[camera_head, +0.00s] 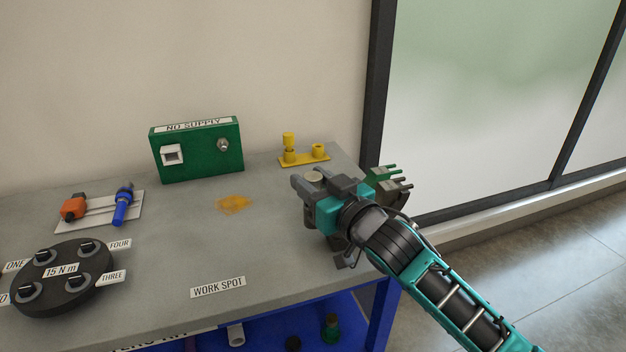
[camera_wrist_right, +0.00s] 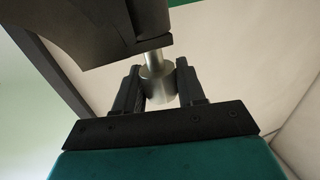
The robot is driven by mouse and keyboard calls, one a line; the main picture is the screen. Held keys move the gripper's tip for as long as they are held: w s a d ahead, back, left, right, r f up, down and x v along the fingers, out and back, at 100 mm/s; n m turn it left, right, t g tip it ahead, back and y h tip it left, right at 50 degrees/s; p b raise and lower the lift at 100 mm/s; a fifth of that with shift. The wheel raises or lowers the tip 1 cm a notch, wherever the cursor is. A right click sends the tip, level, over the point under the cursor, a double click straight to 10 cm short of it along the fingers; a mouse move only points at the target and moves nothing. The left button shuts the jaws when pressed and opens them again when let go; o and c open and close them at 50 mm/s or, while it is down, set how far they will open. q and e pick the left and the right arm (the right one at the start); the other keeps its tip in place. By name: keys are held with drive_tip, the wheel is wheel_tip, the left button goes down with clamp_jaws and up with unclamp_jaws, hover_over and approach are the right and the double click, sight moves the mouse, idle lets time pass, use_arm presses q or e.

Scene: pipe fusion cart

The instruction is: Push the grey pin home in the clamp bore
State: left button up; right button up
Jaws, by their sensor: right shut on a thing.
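My right gripper (camera_head: 306,187) is over the right end of the bench. In the right wrist view its two fingers (camera_wrist_right: 158,88) are shut on the wide part of the grey pin (camera_wrist_right: 158,86). The pin's thinner shank points up to the edge of a dark block (camera_wrist_right: 95,30), which looks like the clamp. Whether the shank tip is inside the bore, touching or just in front of it cannot be told. In the head view the gripper and wrist hide most of this. My left gripper is not in view.
A green box (camera_head: 197,160) marked "NO SUPPLY" and a yellow fitting (camera_head: 303,156) stand at the back. A green part with prongs (camera_head: 381,173) is beyond my wrist. A black round holder (camera_head: 62,292) is at left. The bench middle is clear except for an orange stain.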

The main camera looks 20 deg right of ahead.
drive_tip(key=shift+f+b, duration=0.6)
drive_tip(key=shift+f, duration=0.4)
drive_tip(key=o, duration=1.1)
drive_tip(key=shift+o, duration=0.2)
drive_tip(key=v, duration=1.3)
drive_tip(key=s+a+f+g+h, duration=0.1)
drive_tip(key=s+f+g, duration=0.2)
drive_tip(key=f, duration=1)
drive_tip(key=s+a+f+g+h+p, duration=0.1)
drive_tip(key=s+f+g+h, duration=0.1)
drive_tip(key=s+f, duration=0.6)
wheel_tip(320, 180, down, 6)
drive_tip(key=shift+s+f+m+g, duration=0.2)
drive_tip(key=shift+m+g, duration=0.2)
drive_tip(key=shift+g, duration=0.3)
